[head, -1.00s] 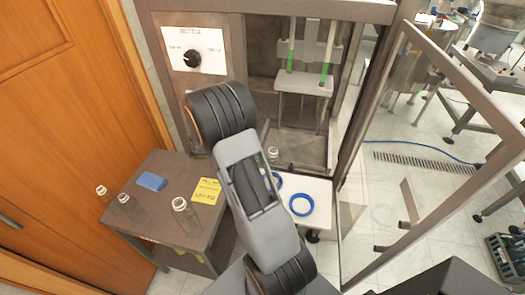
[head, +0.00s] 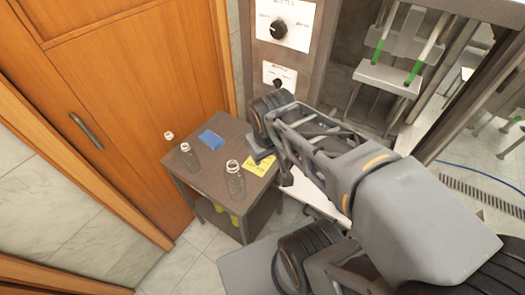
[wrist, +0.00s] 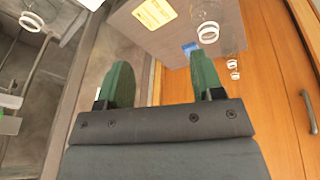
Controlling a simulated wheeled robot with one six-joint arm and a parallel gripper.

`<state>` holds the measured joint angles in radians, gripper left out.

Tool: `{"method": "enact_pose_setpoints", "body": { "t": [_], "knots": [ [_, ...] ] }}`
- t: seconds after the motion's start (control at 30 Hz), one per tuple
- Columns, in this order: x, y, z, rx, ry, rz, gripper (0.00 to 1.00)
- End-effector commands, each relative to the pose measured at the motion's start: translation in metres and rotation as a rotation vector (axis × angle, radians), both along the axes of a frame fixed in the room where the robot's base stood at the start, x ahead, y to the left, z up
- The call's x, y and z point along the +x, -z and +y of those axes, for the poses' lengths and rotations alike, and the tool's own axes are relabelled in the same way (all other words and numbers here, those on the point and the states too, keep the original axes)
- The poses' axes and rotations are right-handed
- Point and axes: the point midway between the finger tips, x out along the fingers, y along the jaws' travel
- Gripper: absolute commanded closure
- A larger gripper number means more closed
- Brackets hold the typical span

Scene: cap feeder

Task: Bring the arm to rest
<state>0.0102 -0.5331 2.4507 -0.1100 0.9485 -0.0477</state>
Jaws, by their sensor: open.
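My gripper (wrist: 163,78) shows in the wrist view with its two green fingers well apart and nothing between them. In the head view my arm reaches in from the right, and its end is over the far right side of the small grey table (head: 222,166). Whether the fingertips show there is hard to tell. In the wrist view the table (wrist: 165,42) lies beyond the fingers, with a gap I cannot judge.
A wooden door (head: 120,90) is left.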

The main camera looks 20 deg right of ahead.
Motion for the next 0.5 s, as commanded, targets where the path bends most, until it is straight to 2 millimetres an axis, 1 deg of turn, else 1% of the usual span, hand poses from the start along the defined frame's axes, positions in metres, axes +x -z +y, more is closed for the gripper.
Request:
{"method": "enact_pose_setpoints", "body": {
  "t": [0.03, 0.1, 0.2, 0.5],
  "knots": [
    [-0.003, -0.004, 0.006, 0.036, 0.019, -0.04, 0.39],
    [-0.005, -0.007, 0.013, 0.077, 0.043, -0.075, 0.39],
    [-0.007, -0.01, 0.017, 0.11, 0.062, -0.103, 0.39],
    [-0.007, -0.011, 0.018, 0.118, 0.066, -0.109, 0.39]
  ]
}}
